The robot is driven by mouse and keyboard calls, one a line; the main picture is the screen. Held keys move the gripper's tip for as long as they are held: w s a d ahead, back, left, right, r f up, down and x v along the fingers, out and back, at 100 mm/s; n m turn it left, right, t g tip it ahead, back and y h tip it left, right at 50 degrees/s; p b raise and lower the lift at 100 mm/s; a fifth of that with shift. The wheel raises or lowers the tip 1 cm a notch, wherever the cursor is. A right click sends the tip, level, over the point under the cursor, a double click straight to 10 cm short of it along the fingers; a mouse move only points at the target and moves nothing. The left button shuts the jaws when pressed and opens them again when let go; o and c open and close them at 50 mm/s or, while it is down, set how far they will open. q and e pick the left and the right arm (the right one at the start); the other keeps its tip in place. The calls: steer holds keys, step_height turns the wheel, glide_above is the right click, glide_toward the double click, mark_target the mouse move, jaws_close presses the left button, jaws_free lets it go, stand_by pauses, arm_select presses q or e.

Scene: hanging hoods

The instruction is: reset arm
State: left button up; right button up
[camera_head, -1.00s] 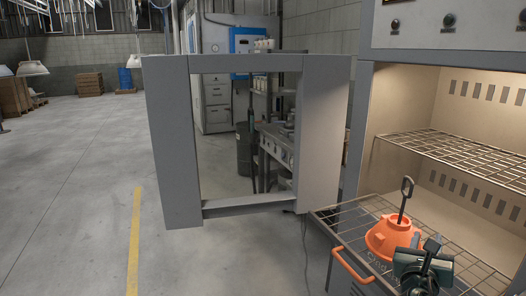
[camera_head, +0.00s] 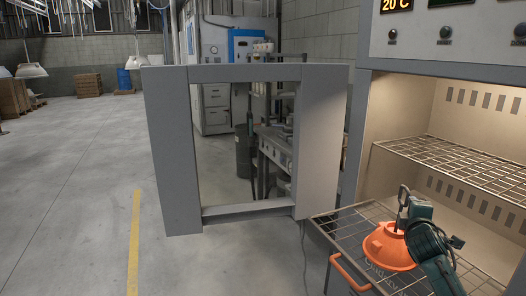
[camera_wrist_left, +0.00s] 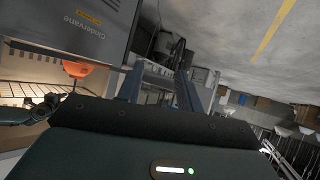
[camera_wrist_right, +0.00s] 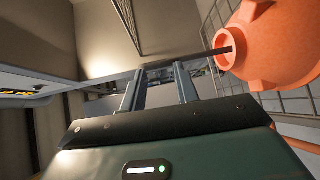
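My right gripper (camera_wrist_right: 160,72) is open in the right wrist view, with nothing between its fingers. In the head view my right arm reaches up over the rack, beside and partly in front of an orange hood (camera_head: 388,246). The hood rests on the pulled-out wire rack (camera_head: 345,215), with its dark hook (camera_head: 403,192) up. The hood also shows at the upper right of the right wrist view (camera_wrist_right: 270,45), beside the fingers. My left gripper (camera_wrist_left: 158,70) is open and empty in its wrist view; the head view does not show it.
A lit oven (camera_head: 365,150) with an upper wire shelf (camera_head: 450,155) stands at right. Its grey framed door (camera_head: 175,150) is swung open. A grey cabinet (camera_head: 215,85) stands behind.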

steer(key=w+a+r+m+t+y, duration=0.15)
steer(key=a+m+y, duration=0.3)
steer(key=m, duration=0.65)
steer(key=s+a+f+g+y, duration=0.1)
steer(key=s+a+f, duration=0.5)
steer(key=s+f, duration=0.3)
steer(key=s+a+f+g+y, duration=0.2)
steer(key=s+a+f, duration=0.4)
steer(key=f, duration=0.4)
arm_select(q)
steer(key=shift+s+a+f, duration=0.1)
steer(key=shift+a+f, duration=0.1)
steer(key=shift+f, duration=0.3)
steer(key=shift+s+a+f, duration=0.1)
steer(key=shift+a+f, duration=0.05)
steer(key=shift+f, duration=0.35)
arm_select(e)
steer(key=s+a+f+g, duration=0.1)
steer(key=s+a+f, duration=0.1)
steer(key=s, duration=0.6)
steer(key=s+a+f+g+y, duration=0.1)
steer(key=s+a+f, duration=0.2)
steer(key=s, duration=0.5)
steer(key=s+a+f+g+y, duration=0.1)
steer(key=s+a, duration=0.3)
steer(key=s, duration=0.4)
steer(key=shift+s+a+f, duration=0.4)
steer(key=shift+f, duration=0.4)
